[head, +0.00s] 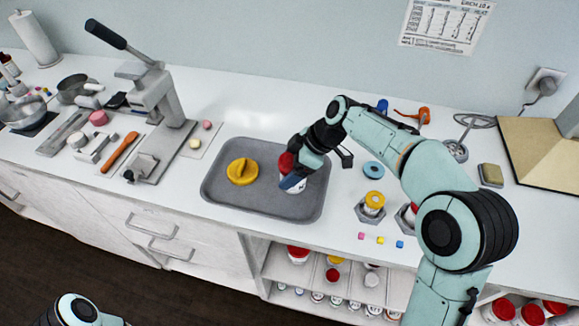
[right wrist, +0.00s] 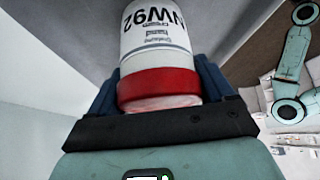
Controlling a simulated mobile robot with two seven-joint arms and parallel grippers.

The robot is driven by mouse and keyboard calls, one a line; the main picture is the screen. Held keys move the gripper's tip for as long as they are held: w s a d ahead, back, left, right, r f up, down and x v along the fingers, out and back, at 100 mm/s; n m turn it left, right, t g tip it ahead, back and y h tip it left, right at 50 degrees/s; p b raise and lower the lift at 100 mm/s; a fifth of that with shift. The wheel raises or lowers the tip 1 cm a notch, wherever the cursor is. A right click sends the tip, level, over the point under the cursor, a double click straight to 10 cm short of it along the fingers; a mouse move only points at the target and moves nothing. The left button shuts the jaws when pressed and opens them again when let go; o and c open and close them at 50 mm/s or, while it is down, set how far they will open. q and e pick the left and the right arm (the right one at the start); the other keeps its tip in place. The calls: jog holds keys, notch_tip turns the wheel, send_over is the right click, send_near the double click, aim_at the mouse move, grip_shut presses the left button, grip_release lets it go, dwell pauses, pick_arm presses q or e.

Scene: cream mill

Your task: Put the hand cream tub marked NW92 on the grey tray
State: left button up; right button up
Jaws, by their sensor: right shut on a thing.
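The hand cream tub (head: 297,187) is white with a red lid and stands at the right part of the grey tray (head: 225,203). In the right wrist view the tub (right wrist: 155,40) shows the mark NW92, upside down in the picture. My right gripper (head: 291,177) is shut on it, with dark blue fingers on both sides near the red lid. The tub looks upright and low over the tray; I cannot tell whether its base touches. Part of my left arm shows at the bottom left, but its gripper does not.
A yellow round piece (head: 242,172) lies on the tray, left of the tub. A lever press (head: 158,95) stands left of the tray. To the right are a blue ring (head: 373,170), a yellow-lidded tub (head: 374,201) in a holder and small coloured cubes (head: 380,240).

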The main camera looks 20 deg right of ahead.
jog(key=o, duration=1.1)
jog(key=shift+c, duration=0.2)
jog(key=shift+r, duration=0.1)
jog(key=p+v, duration=0.1)
jog(key=v, duration=1.1)
jog(key=shift+a, duration=0.1)
